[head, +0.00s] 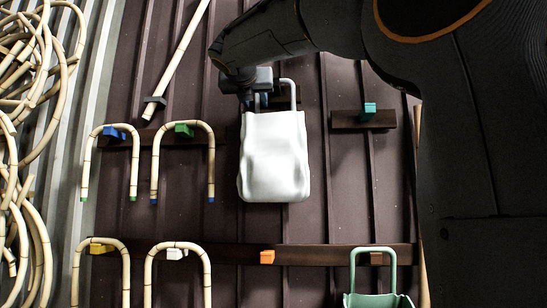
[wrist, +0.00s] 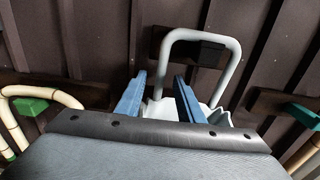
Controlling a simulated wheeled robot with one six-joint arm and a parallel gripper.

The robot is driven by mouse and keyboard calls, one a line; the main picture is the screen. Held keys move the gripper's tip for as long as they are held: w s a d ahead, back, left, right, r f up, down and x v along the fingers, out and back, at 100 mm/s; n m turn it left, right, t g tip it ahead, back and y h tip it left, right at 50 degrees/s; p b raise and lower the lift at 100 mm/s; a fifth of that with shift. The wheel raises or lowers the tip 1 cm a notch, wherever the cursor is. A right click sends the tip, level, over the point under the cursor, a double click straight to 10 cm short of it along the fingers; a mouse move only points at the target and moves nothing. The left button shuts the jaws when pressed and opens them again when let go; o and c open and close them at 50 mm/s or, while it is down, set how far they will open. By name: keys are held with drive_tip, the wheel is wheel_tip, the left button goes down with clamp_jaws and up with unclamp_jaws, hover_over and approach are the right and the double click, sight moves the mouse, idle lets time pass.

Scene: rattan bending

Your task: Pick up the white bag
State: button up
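The white bag (head: 273,155) hangs upright on the dark wall in the head view, its pale handle loop (head: 292,92) rising above its rim. In the wrist view, part of the bag's rim (wrist: 160,108) and the handle arch (wrist: 200,35) show beyond the fingers. My gripper (head: 256,100) is at the bag's top, left of the handle's right leg. In the wrist view, its two blue fingers (wrist: 160,95) stand apart, and the handle's left leg appears between them. I cannot tell whether they touch it. The bag's lower part is hidden in the wrist view.
Bent rattan canes hang by a green peg (head: 184,130), a blue peg (head: 113,132) and lower pegs. A teal peg (head: 369,109) is bare at right. A green container (head: 378,299) is below right. Coiled rattan (head: 30,60) hangs at left.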

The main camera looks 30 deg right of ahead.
sight(257, 101)
drive_tip(key=p+x, duration=0.1)
drive_tip(key=x, duration=0.3)
drive_tip(key=shift+d+r, duration=0.1)
clamp_jaws()
drive_tip(key=shift+s+a+r, duration=0.25)
drive_tip(key=shift+s+r, duration=0.15)
drive_tip(key=shift+r, duration=0.05)
wheel_tip(257, 101, up, 6)
drive_tip(key=shift+r+p, duration=0.2)
drive_tip(key=shift+p, duration=0.5)
drive_tip(key=s+d+b+v, duration=0.1)
drive_tip(key=b+v, duration=0.4)
drive_tip(key=v, duration=1.4)
drive_tip(key=shift+s+d, duration=0.2)
drive_tip(key=shift+d, duration=0.35)
